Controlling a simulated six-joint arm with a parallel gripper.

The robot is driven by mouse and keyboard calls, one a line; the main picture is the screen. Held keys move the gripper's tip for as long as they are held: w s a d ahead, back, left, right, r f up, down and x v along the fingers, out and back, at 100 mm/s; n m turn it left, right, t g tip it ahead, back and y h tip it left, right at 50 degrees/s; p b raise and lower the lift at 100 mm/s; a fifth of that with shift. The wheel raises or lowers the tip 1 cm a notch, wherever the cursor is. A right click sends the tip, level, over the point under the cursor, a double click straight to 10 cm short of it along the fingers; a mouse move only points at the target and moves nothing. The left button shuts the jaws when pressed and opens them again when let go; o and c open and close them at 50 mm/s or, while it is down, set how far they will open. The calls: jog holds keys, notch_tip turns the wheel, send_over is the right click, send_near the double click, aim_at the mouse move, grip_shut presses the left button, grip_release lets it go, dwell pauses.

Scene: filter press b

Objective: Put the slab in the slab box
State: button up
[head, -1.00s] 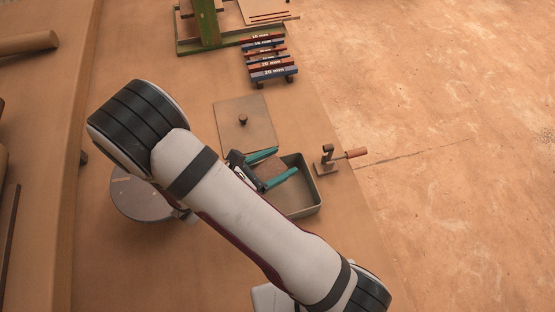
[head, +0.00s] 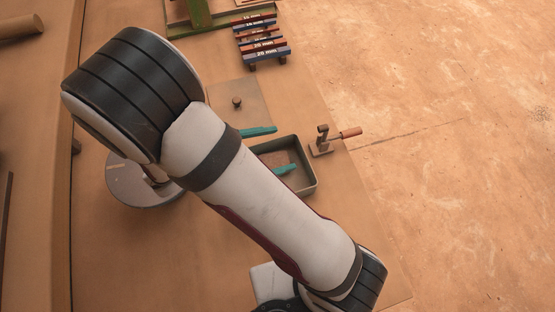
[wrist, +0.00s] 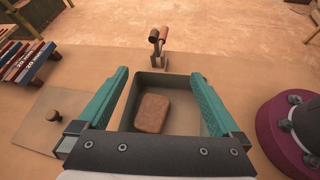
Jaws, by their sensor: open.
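The slab (wrist: 152,113) is a brown block with rounded corners. It lies inside the slab box (wrist: 188,127), a grey-green open tray, and looks flat on its floor. In the head view the slab (head: 272,158) shows in the box (head: 314,181), partly hidden by my arm and a finger. My gripper (wrist: 160,76) has teal fingers, spread wide and empty above the box, one toward each side of it. In the head view one finger shows beyond the box and the other over it; the rest of my gripper is hidden behind my arm.
A flat lid with a knob (head: 237,103) lies beside the box. A clamp with a wooden handle (head: 322,142) stands at the box's other side. A rack of labelled bars (head: 262,45) and a green frame (head: 199,14) are farther back. A round grey disc (head: 130,185) lies left.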

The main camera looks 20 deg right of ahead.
jog(key=s+d+r+m+g+y, duration=0.1)
jog(key=s+r+m+g+y, duration=0.25)
jog(key=s+m, duration=0.4)
jog(key=s+d+r+m+g+y, duration=0.15)
jog(key=s+r+m+y, duration=0.3)
jog(key=m, duration=0.55)
jog(key=a+m+y, duration=0.1)
jog(key=m+y, duration=0.1)
jog(key=s+a+r+m+t+y, duration=0.1)
jog(key=a+m+y, duration=0.1)
jog(key=s+a+r+m+t+y, duration=0.1)
jog(key=a+m, duration=0.1)
jog(key=shift+s+r+m+y, duration=0.15)
jog(key=shift+m+y, duration=0.2)
jog(key=shift+y, duration=0.05)
